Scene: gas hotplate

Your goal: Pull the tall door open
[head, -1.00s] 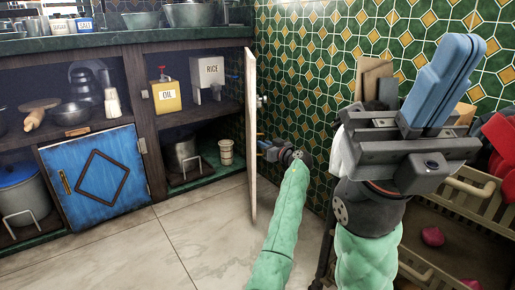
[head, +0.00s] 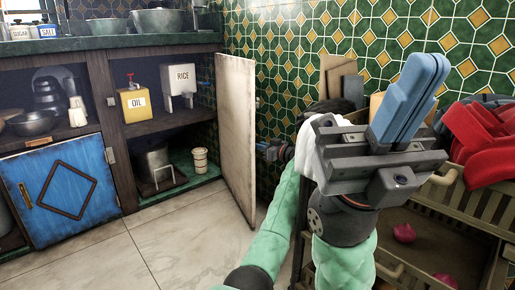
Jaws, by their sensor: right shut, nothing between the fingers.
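The tall door (head: 236,128) is a pale panel hinged at the right end of the wooden cabinet. It stands open, swung out toward the green tiled wall, with its inner face showing. My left gripper (head: 264,149) is just right of the door, on its outer side, small and partly hidden by the door edge. I cannot tell whether it touches the door or how its fingers stand. My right gripper (head: 424,66) is large in front at the right, its blue fingers together, pointing up and empty, well away from the door.
The open compartment holds a rice box (head: 180,84), an oil can (head: 133,103), a pot (head: 158,165) and a cup (head: 200,160). A blue door (head: 63,190) is shut at left. A slatted crate rack (head: 455,205) stands at right. The tiled floor (head: 155,245) is clear.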

